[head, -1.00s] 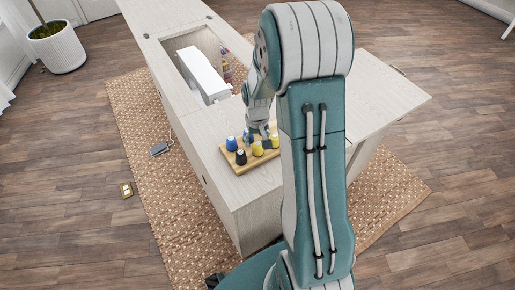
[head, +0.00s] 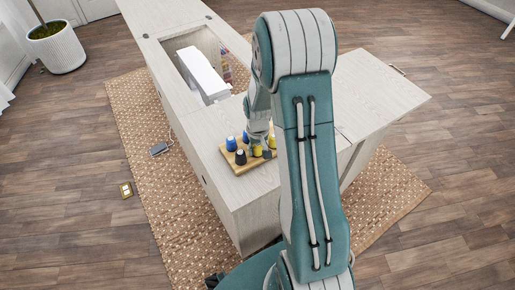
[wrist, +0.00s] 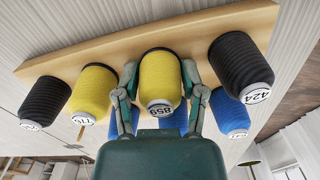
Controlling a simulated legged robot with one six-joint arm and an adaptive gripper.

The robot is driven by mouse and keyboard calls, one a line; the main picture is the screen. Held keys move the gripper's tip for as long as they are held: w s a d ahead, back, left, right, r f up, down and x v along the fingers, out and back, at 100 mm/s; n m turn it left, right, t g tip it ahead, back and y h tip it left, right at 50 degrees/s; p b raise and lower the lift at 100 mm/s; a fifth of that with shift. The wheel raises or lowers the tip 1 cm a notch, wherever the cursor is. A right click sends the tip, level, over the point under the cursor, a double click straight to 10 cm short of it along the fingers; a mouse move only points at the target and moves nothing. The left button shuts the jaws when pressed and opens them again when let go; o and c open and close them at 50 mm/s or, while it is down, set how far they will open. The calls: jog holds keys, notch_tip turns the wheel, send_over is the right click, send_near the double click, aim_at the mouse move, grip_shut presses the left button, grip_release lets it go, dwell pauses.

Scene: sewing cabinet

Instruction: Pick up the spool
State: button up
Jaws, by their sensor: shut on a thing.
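The spools are yellow, black and blue cones on a wooden board (head: 236,168). In the wrist view my gripper (wrist: 158,105) has its two fingers on either side of a yellow spool (wrist: 160,78) with an upside-down number label, and is shut on it. This spool still appears to be at the board; I cannot tell whether there is a gap under it. In the head view my gripper (head: 262,144) is at the right part of the board and partly hides the yellow spools (head: 257,151).
Another yellow spool (wrist: 91,92) and a black spool (wrist: 45,103) are left of the held one, a black spool (wrist: 240,66) right, and blue spools (wrist: 230,112) behind the fingers. A white sewing machine (head: 201,72) sits in the cabinet (head: 250,190) opening. The right cabinet top is clear.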

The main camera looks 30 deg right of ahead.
aim_at(258, 145)
notch_tip(258, 145, up, 10)
jog(key=shift+r, duration=0.1)
dwell(0.4)
jog(key=shift+w+a, duration=0.1)
